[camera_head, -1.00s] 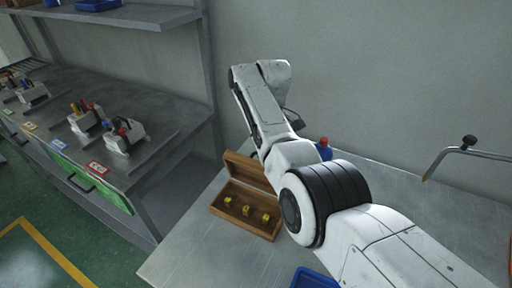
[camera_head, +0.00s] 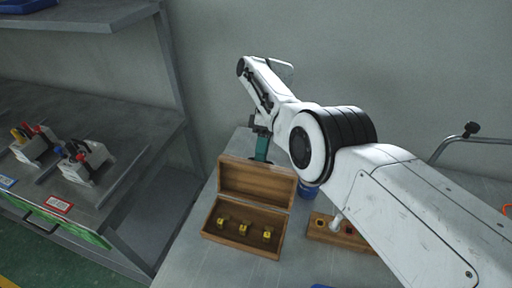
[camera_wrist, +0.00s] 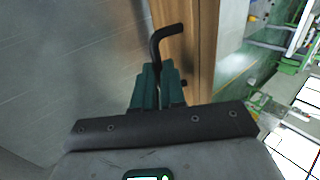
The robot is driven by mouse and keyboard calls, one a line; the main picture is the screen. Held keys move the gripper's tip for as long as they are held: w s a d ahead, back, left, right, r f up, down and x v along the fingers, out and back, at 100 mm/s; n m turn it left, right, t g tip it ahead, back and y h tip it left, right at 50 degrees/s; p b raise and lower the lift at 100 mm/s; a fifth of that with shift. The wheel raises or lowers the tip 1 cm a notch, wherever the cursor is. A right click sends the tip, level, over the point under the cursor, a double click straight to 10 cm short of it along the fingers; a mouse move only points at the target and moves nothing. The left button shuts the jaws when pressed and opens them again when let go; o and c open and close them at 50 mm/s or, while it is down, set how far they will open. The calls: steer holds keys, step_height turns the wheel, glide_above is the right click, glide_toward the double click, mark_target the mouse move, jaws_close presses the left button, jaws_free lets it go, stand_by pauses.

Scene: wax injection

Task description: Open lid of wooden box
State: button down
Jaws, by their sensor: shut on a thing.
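The wooden box (camera_head: 240,243) sits on the grey table, open towards me. Its lid (camera_head: 256,181) stands raised at the back, tilted slightly away. Several small yellow pieces lie inside the box. My gripper (camera_head: 262,156) has green fingers and is behind the top edge of the lid. In the wrist view my gripper (camera_wrist: 159,72) is shut on a black bent handle (camera_wrist: 164,36), whose upper end turns towards the wooden lid (camera_wrist: 205,60). In the head view the lid hides the handle and the fingertips.
A wooden block with holes (camera_head: 340,234) stands right of the box, and a blue object (camera_head: 307,190) is partly hidden behind my arm. A grey bench (camera_head: 100,130) with tool holders is at the left. A bent metal rod (camera_head: 450,146) rises at the right. Bare table (camera_head: 190,262) shows left of the box.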

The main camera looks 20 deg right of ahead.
steer(key=shift+s+a+f, duration=0.15)
steer(key=shift+s+f, duration=0.1)
steer(key=shift+f, duration=0.1)
steer(key=c, duration=1.5)
jaws_free()
steer(key=o, duration=0.3)
steer(key=shift+w+r, duration=0.1)
steer(key=shift+r, duration=0.05)
steer(key=shift+r, duration=0.1)
